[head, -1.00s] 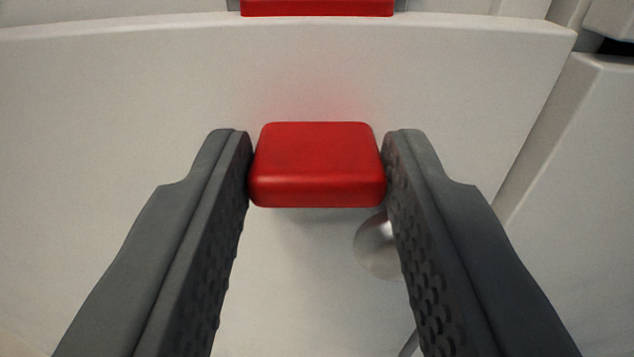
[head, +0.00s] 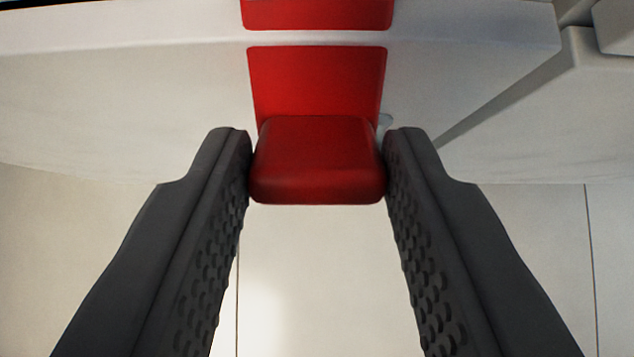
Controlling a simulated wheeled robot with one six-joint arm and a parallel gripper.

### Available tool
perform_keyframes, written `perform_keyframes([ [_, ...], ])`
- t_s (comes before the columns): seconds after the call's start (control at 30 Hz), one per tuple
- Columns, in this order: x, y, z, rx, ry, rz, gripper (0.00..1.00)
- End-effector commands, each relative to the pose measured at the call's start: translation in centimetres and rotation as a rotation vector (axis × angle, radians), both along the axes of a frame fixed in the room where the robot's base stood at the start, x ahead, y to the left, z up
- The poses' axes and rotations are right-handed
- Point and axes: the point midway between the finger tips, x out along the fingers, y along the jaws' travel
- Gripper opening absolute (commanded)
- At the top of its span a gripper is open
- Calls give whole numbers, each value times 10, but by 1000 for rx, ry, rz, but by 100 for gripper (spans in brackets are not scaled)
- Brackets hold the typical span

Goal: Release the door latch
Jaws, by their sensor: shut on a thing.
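The door latch is a red block (head: 318,165) between the two dark grey fingers of my gripper (head: 318,165) in the middle of the head view. Both fingertips touch its sides, so the gripper is shut on it. Behind the block a flat red strip (head: 317,80) runs up the white door panel (head: 130,105). Another red part (head: 317,13) shows above the pale edge at the top of the picture. How the block joins the strip is hidden behind the block.
White panels with a gap stand at the right (head: 570,100). A pale tiled floor (head: 315,290) with thin dark seams fills the lower part of the view. A small bit of something shiny shows just right of the strip. The space below the block looks clear.

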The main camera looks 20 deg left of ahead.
Motion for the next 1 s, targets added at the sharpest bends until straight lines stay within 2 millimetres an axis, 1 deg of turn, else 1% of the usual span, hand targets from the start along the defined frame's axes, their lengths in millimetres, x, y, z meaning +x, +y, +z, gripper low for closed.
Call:
perform_keyframes([
  [0.03,2,1,4,-7,24,0,13],
  [0.2,3,1,9,-32,115,-1,13],
  [0.43,4,1,13,-54,190,-1,13],
  [1.0,5,1,15,-64,221,0,13],
])
